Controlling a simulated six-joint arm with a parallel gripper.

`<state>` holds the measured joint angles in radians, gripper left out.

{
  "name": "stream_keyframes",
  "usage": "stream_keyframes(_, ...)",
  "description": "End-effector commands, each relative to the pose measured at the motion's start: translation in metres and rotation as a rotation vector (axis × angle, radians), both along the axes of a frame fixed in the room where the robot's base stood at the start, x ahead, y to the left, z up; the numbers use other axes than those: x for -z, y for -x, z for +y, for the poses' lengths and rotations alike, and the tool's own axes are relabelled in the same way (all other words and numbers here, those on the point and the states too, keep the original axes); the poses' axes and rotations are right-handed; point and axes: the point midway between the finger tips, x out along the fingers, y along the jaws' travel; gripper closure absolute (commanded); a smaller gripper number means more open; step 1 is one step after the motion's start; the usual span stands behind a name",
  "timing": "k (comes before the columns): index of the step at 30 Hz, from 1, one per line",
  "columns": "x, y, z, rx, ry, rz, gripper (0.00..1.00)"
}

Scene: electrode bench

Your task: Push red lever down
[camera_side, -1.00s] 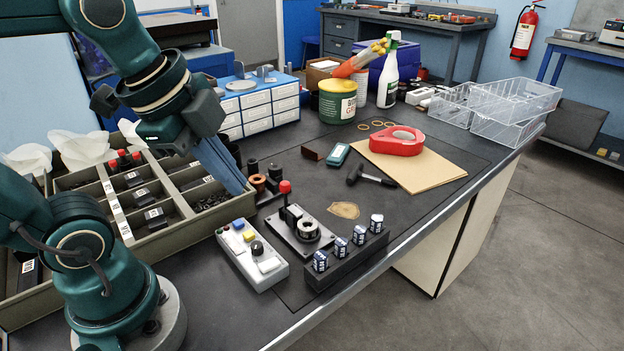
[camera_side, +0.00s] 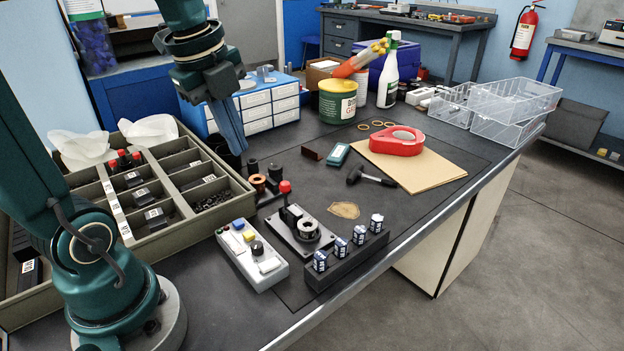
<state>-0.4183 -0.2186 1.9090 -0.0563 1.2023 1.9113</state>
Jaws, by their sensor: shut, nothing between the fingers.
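The red lever knob (camera_side: 285,187) stands upright at the back left of a small black clamp fixture (camera_side: 305,235) on the dark bench. The fixture has a round metal ring on its plate. My gripper (camera_side: 240,150) is shut and empty, with its blue-grey fingers pointing down. It is up and to the left of the lever in the picture, apart from it, in front of the blue drawer cabinet. Nothing hides the lever knob.
A grey button box (camera_side: 266,270) lies left of the fixture, and a black rack (camera_side: 345,262) with several labelled cells lies right. Small dark and copper cylinders (camera_side: 258,183) stand close behind the lever. A divided bin (camera_side: 235,205) is at left.

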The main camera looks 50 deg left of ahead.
Motion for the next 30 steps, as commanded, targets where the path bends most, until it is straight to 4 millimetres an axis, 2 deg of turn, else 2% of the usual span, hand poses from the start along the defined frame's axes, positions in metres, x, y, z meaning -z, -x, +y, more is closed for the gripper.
stream_keyframes(4,0.005,-0.001,0.000,0.000,0.000,0.001,1.00)
stream_keyframes(8,0.019,-0.004,0.000,0.001,0.002,0.005,1.00)
stream_keyframes(22,0.102,-0.024,0.004,0.001,0.002,0.008,1.00)
stream_keyframes(30,0.106,-0.054,0.010,0.001,0.000,0.000,1.00)
